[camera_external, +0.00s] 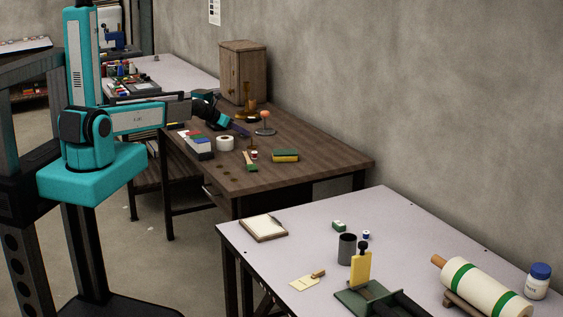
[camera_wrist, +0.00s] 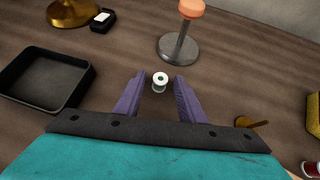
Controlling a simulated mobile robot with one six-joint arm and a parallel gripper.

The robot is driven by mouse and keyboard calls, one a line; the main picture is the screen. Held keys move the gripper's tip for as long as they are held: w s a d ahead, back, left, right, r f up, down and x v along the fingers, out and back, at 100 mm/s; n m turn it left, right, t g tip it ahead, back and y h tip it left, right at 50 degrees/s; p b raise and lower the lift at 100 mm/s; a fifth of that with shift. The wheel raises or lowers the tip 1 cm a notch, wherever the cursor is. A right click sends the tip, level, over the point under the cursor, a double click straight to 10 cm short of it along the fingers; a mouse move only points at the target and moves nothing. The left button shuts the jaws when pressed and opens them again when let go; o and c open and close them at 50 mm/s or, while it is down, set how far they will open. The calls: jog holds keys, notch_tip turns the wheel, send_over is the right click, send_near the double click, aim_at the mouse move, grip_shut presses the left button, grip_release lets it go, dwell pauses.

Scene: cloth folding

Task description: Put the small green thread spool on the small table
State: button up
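A small spool (camera_wrist: 160,83) with a white top and a greenish body stands on the brown wooden desk in the wrist view. My gripper (camera_wrist: 160,76) has its two purple fingers apart, one on each side of the spool, with visible gaps; the height between fingertips and spool is hard to judge. In the external view my gripper (camera_external: 241,131) is low over the desk, and the spool cannot be made out there.
Near my gripper are a black tray (camera_wrist: 45,75), a metal stand with an orange top (camera_wrist: 180,40) and a brass base (camera_wrist: 72,10). A tape roll (camera_external: 225,143) and a green-yellow sponge (camera_external: 285,155) lie on the desk. A pale table (camera_external: 290,270) stands in front.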

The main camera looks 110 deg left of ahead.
jog(key=shift+r, duration=0.15)
jog(key=b+v, duration=0.2)
jog(key=v, duration=1)
jog(key=shift+o, duration=0.5)
dwell(0.4)
jog(key=shift+w+a, duration=0.1)
jog(key=shift+a, duration=0.05)
